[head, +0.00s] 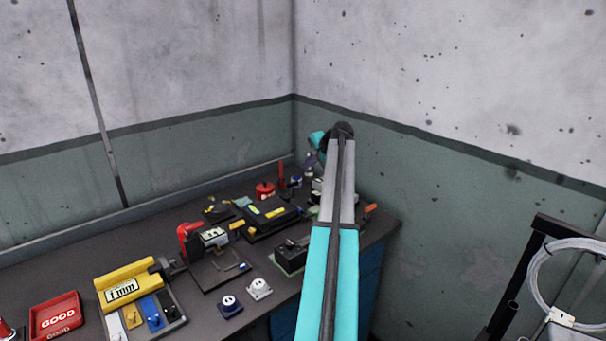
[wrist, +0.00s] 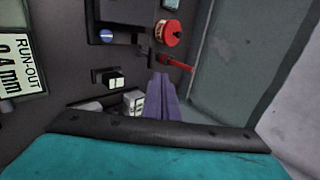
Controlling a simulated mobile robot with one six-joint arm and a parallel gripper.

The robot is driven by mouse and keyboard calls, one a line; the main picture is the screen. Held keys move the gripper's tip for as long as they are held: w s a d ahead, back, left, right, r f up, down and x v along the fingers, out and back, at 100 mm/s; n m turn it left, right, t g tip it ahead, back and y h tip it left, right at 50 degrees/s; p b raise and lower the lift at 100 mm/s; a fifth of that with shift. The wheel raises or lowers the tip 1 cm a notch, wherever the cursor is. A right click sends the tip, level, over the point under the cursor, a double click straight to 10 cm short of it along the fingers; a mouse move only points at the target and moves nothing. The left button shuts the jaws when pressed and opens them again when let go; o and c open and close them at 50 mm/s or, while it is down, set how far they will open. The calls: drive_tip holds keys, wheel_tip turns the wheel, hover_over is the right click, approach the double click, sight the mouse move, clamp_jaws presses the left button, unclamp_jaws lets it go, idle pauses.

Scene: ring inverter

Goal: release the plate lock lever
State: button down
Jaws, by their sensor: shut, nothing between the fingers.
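My gripper (wrist: 161,92) shows in the wrist view as two purple-grey fingers pressed together, with nothing between them. In the head view it is small and partly hidden behind my arm, over the far right end of the bench. A red lever-like handle (wrist: 175,62) lies just beyond the fingertips in the wrist view, apart from them. It stands upright in the head view (head: 281,174). An orange-tipped handle (head: 370,208) shows at the bench's right edge. I cannot tell which of these is the plate lock lever.
A red round container (head: 265,190) stands near the red handle. A black box with a yellow label (head: 270,212), a red-and-black device (head: 195,240), a yellow gauge block (head: 125,286) and a red GOOD tray (head: 56,315) crowd the bench. Walls close the corner behind.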

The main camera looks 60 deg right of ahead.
drive_tip(key=shift+w+r+b+v, duration=0.1)
drive_tip(key=shift+w+b+v, duration=0.1)
drive_tip(key=shift+v, duration=0.65)
drive_tip(key=shift+w+r+b+v, duration=0.1)
drive_tip(key=shift+r+b+v, duration=0.05)
drive_tip(key=shift+v, duration=0.75)
drive_tip(key=shift+d, duration=0.1)
